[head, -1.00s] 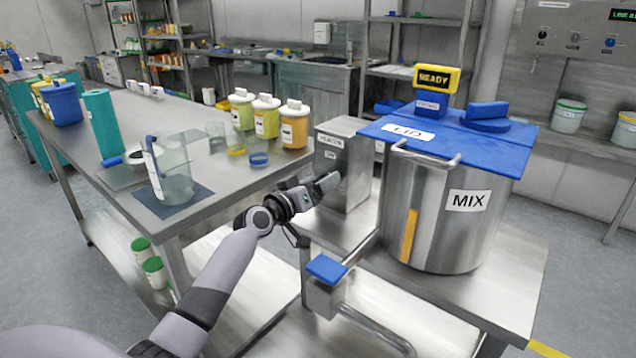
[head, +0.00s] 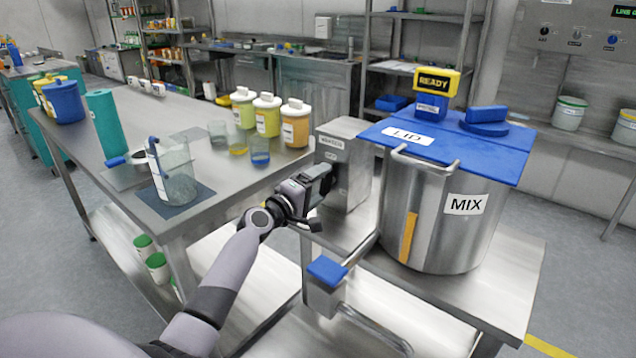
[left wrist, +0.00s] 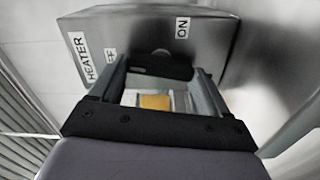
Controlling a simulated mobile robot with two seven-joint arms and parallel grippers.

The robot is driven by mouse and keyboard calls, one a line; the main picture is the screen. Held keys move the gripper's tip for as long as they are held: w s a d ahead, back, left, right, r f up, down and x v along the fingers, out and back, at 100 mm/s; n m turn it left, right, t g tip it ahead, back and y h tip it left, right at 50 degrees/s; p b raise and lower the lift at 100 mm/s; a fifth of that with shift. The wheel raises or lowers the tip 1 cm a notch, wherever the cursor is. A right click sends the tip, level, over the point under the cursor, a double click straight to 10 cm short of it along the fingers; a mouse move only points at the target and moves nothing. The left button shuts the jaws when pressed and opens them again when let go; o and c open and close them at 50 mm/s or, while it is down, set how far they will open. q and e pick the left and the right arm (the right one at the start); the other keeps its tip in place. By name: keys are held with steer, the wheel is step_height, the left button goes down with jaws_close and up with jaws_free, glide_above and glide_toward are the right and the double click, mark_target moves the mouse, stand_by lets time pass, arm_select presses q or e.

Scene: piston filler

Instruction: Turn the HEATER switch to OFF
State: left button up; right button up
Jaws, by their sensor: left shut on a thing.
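The HEATER box (head: 345,165) is a grey metal box between the table and the MIX tank. My left gripper (head: 328,178) is at its front face, covering the switch in the head view. In the left wrist view the box face (left wrist: 215,45) has a HEATER label (left wrist: 82,58), a partly hidden OFF label (left wrist: 110,58) and an ON label (left wrist: 182,27). The dark switch (left wrist: 160,66) lies between the fingers of my left gripper (left wrist: 160,80), which is shut on it. I cannot tell which label the switch points to. My right gripper is not in view.
The MIX tank (head: 440,225) with its blue lid (head: 470,140) stands close to the right of the box. A blue-topped valve (head: 327,270) sits below. A table (head: 100,150) with a beaker (head: 175,175) and several lidded jars is to the left.

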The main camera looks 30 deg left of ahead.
arm_select(q)
steer(key=shift+f+n, duration=0.1)
steer(key=shift+n, duration=0.9)
steer(key=o, duration=1)
steer(key=s+p, duration=0.1)
steer(key=s, duration=0.4)
steer(key=shift+s+a, duration=0.2)
steer(key=shift+s, duration=0.9)
